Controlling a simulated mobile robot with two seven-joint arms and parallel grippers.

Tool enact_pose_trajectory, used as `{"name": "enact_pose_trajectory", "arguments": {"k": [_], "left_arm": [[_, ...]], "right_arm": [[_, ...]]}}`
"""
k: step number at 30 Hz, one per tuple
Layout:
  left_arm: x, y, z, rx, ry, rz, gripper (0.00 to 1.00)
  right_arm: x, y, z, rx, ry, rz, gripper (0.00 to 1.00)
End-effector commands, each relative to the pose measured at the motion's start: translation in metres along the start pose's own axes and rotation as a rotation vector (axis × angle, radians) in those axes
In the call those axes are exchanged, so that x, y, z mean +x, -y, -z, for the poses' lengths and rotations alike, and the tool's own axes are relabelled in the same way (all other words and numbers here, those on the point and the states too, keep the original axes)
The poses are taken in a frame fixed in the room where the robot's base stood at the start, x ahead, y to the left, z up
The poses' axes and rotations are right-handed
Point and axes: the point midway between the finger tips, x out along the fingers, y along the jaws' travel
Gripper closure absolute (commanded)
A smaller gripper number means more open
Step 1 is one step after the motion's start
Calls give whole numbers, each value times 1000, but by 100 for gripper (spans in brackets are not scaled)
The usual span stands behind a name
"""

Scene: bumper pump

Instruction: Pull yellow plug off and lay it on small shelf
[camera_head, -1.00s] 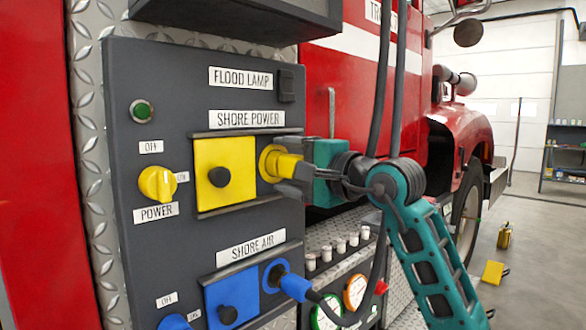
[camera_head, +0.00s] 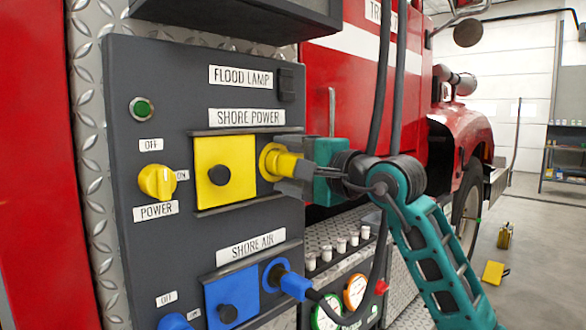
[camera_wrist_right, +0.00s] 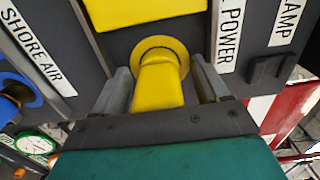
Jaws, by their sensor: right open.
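The yellow plug (camera_head: 284,165) sits in the round yellow socket (camera_head: 268,160) under the SHORE POWER label, beside the yellow cover plate (camera_head: 224,172). My right gripper (camera_head: 290,158) reaches in from the right at the plug. In the right wrist view, the plug (camera_wrist_right: 158,86) lies between the two open fingers of the right gripper (camera_wrist_right: 162,88), with a small gap visible on each side. The plug's rear end is hidden by the gripper body. My left gripper is not in view. No small shelf can be clearly identified.
A yellow power knob (camera_head: 157,182) is at the panel's left. A blue plug (camera_head: 290,285) with its cable sits in the shore air socket below. Black cables (camera_head: 384,80) hang close to my right wrist. Gauges (camera_head: 354,291) lie lower right.

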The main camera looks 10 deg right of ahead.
Motion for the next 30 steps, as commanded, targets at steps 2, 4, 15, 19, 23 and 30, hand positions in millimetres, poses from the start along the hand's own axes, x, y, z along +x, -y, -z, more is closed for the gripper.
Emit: {"name": "enact_pose_trajectory", "arguments": {"k": [2,4,15,19,23,30], "left_arm": [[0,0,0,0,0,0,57],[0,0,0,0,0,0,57],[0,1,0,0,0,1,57],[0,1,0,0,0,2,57],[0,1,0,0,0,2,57],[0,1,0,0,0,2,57]], "right_arm": [[0,0,0,0,1,-1,26],[0,0,0,0,1,-1,26],[0,0,0,0,1,0,56],[0,0,0,0,1,-1,69],[0,0,0,0,1,-1,81],[0,1,0,0,1,1,100]]}}
